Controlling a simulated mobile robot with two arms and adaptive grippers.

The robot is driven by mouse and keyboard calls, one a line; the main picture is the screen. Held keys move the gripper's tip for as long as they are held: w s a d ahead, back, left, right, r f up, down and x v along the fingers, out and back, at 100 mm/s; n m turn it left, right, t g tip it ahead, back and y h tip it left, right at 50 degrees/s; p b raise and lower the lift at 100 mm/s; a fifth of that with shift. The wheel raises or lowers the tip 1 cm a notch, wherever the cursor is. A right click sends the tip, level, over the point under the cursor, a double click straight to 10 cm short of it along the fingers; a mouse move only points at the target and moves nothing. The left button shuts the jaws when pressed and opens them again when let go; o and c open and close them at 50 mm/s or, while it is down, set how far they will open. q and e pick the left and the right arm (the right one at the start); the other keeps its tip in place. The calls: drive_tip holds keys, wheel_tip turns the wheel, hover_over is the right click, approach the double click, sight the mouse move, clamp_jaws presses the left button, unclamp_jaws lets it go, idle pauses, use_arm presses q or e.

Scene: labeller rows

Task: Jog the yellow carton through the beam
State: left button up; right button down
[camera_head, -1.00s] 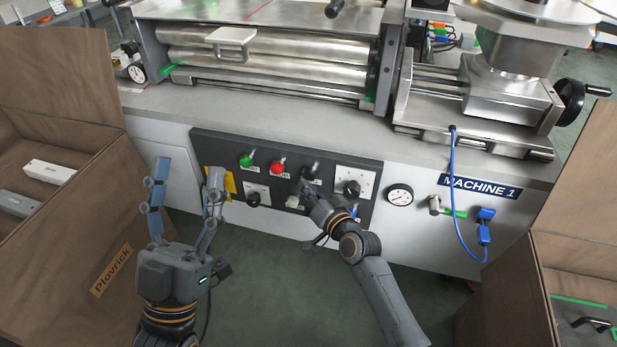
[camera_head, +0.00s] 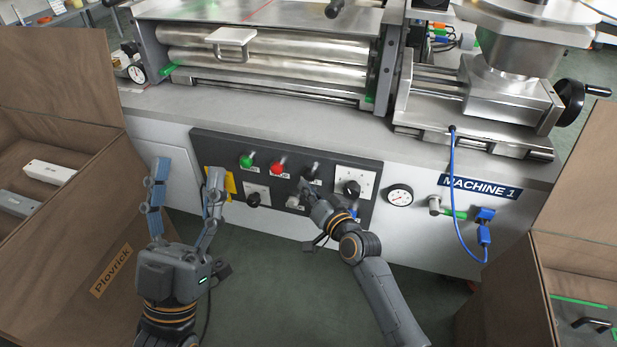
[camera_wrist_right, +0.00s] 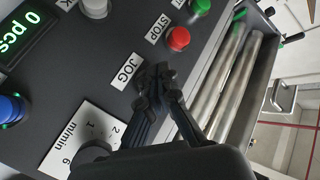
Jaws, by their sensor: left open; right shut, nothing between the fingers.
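No yellow carton can be made out; a thin red line, perhaps the beam, crosses the machine's top plate (camera_head: 258,9). My right gripper (camera_head: 305,188) is shut and empty at the control panel (camera_head: 225,147). In the right wrist view its fingertips (camera_wrist_right: 157,76) are beside the JOG label (camera_wrist_right: 125,71), and they hide the spot where its button would be. A black button (camera_head: 312,170) shows just above the fingers in the head view. I cannot tell whether they touch it. My left gripper (camera_head: 188,180) is open and empty, left of the panel.
A green button (camera_head: 246,161) and a red STOP button (camera_head: 278,168) sit left of the black one. A black dial (camera_head: 351,188) is to the right. A yellow plate (camera_head: 230,181) is partly behind my left gripper. Brown crates (camera_head: 75,222) stand at both sides.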

use_arm(q)
drive_tip(key=shift+s, duration=0.1)
use_arm(e)
drive_tip(key=shift+w, duration=0.15)
use_arm(q)
drive_tip(key=shift+s+r+t, duration=0.25)
drive_tip(key=shift+s+t, duration=0.05)
use_arm(e)
drive_tip(key=shift+w+d, duration=0.15)
drive_tip(key=shift+w, duration=0.1)
